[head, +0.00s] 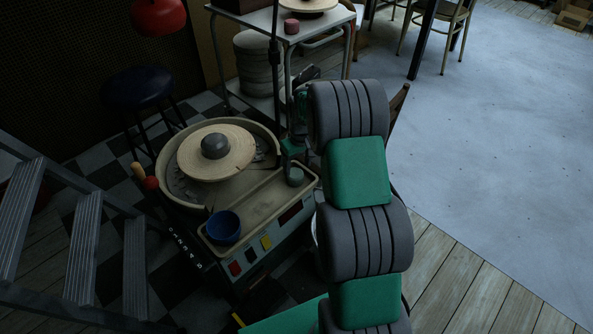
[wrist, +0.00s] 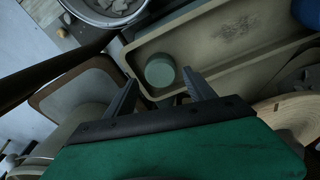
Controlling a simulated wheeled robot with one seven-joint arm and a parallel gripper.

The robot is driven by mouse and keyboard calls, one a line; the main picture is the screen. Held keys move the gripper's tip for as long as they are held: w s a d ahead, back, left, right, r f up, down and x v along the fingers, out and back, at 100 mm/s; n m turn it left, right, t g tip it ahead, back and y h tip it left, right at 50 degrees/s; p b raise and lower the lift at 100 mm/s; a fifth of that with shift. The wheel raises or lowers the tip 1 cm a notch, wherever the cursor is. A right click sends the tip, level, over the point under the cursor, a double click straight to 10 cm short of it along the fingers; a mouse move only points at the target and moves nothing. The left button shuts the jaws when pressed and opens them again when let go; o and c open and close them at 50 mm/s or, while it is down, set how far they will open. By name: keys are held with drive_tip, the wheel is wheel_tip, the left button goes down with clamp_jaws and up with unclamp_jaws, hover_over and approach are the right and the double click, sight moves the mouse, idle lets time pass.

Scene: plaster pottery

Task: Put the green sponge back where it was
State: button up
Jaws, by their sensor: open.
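The green sponge (head: 295,177) is a small pale green round block. It rests at the right end of the long beige tray (head: 255,206) on the front of the pottery wheel. In the wrist view the sponge (wrist: 160,70) sits in the tray's corner, against or close to its walls. My gripper (head: 294,160) is just above the sponge, partly hidden by my arm in the head view. In the wrist view my gripper (wrist: 160,78) is open, its two fingers apart on either side of the sponge's outline, with nothing held.
A blue bowl (head: 223,227) stands at the tray's other end. The wheel head (head: 190,160) carries a grey lump of clay (head: 215,146). A metal table (head: 262,24) behind holds a pink block (head: 291,26). A metal ladder (head: 82,255) stands left; open floor lies right.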

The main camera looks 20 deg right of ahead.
sight(298, 178)
drive_tip(key=s+a+r+p, duration=0.1)
drive_tip(key=s+a+r, duration=0.25)
drive_tip(key=r, duration=0.35)
drive_tip(key=s+a+r, duration=0.3)
drive_tip(key=s+r, duration=0.2)
drive_tip(key=r, duration=0.3)
drive_tip(key=s+a+r+m, duration=0.1)
drive_tip(key=s+a, duration=0.2)
drive_tip(key=s, duration=0.6)
drive_tip(key=s+a+r, duration=0.1)
drive_tip(key=s+a, duration=0.2)
drive_tip(key=s, duration=0.6)
drive_tip(key=shift+s+a+m+t, duration=0.2)
drive_tip(key=shift+m+t, duration=0.2)
drive_tip(key=shift+c, duration=0.4)
